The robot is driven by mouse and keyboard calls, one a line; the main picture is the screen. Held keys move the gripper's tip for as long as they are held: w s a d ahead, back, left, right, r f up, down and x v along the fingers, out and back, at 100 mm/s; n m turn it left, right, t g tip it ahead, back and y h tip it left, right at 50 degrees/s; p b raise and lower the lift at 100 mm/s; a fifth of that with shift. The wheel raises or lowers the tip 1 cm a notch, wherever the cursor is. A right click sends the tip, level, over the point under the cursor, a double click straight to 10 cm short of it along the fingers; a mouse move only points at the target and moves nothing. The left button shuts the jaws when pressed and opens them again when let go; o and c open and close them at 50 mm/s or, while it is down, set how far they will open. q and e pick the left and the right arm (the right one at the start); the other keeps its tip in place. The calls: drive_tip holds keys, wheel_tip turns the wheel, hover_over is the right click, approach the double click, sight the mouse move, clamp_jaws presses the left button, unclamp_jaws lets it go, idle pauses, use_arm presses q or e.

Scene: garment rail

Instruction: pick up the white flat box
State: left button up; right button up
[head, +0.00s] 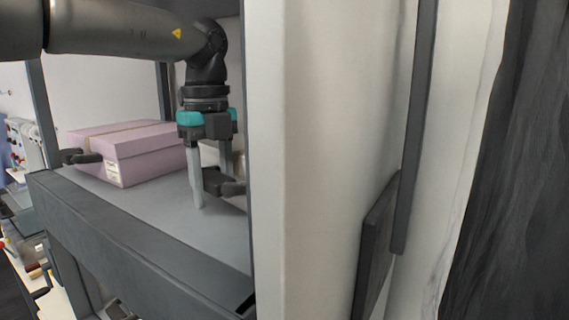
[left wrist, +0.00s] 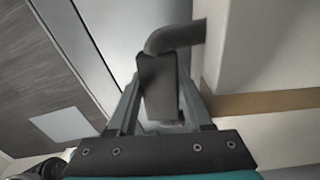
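My left gripper (head: 212,190) points down over the grey shelf, its fingers apart. A dark block with a bent handle (head: 216,181) shows at the fingers; in the left wrist view the block (left wrist: 158,85) lies between them, and I cannot tell whether they touch it. No white flat box is clearly identifiable in the head view. A pale surface behind the fingers is mostly hidden. In the left wrist view a pale box-like body with a brown band (left wrist: 265,103) is at the right, and a white flat rectangle (left wrist: 62,124) lies at the lower left. My right gripper is not in view.
A tall pale panel (head: 320,170) stands close to the right of the gripper. Dark fabric (head: 515,180) hangs at far right. The shelf's front is clear.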

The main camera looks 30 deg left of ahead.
use_arm(q)
clamp_jaws()
drive_tip(key=shift+w+r, duration=0.1)
drive_tip(key=shift+r, duration=0.1)
idle(0.6)
